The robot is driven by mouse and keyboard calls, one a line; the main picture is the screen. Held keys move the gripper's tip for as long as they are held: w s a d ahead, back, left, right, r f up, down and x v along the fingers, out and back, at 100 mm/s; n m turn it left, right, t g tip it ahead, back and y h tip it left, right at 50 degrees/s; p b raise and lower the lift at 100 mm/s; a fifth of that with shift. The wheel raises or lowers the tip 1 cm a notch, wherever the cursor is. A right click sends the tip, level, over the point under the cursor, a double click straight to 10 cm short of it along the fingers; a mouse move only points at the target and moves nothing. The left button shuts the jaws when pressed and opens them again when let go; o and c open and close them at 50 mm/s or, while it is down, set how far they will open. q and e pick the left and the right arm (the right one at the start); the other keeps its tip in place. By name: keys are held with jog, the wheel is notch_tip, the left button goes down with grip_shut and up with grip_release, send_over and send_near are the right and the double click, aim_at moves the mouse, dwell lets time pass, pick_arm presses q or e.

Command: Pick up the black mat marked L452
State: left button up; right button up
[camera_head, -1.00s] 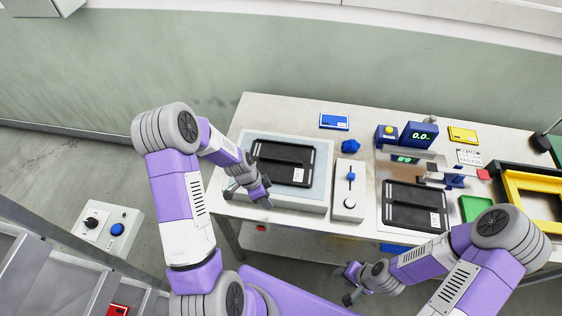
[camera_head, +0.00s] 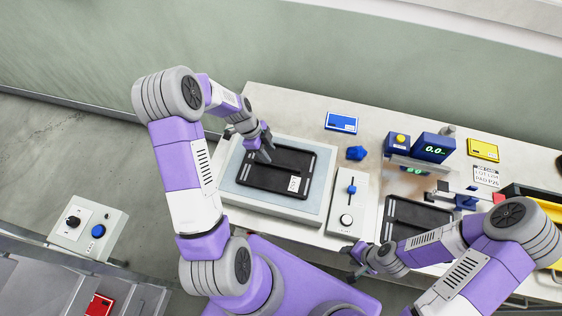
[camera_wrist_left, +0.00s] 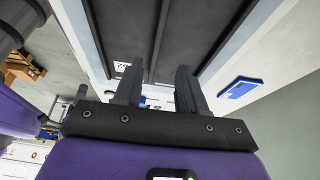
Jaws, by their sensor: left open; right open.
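A black mat (camera_head: 262,176) with a white label at its near right corner lies on the light platform (camera_head: 312,205) at the left of the bench. The label's text is too small to read. A second black mat (camera_head: 405,216) lies further right, partly hidden by my right arm. My left gripper (camera_head: 262,153) is open over the far left part of the first mat; contact cannot be told. In the left wrist view its two fingers (camera_wrist_left: 158,85) stand apart before the black mat (camera_wrist_left: 125,25), nothing between them. My right gripper (camera_head: 352,260) is open and empty at the bench's front edge.
A white slider box (camera_head: 346,214) stands between the two mats. Behind are a blue card (camera_head: 341,122), a blue knob (camera_head: 356,153), a blue display (camera_head: 433,147) and a yellow card (camera_head: 483,149). A control box (camera_head: 88,233) stands at the lower left.

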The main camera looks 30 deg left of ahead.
aim_at(275, 164)
pick_arm(q)
jog(key=x, duration=0.4)
jog(key=b+x, duration=0.1)
jog(key=x, duration=0.1)
jog(key=shift+s+f, duration=0.1)
jog(key=shift+s, duration=0.25)
grip_shut()
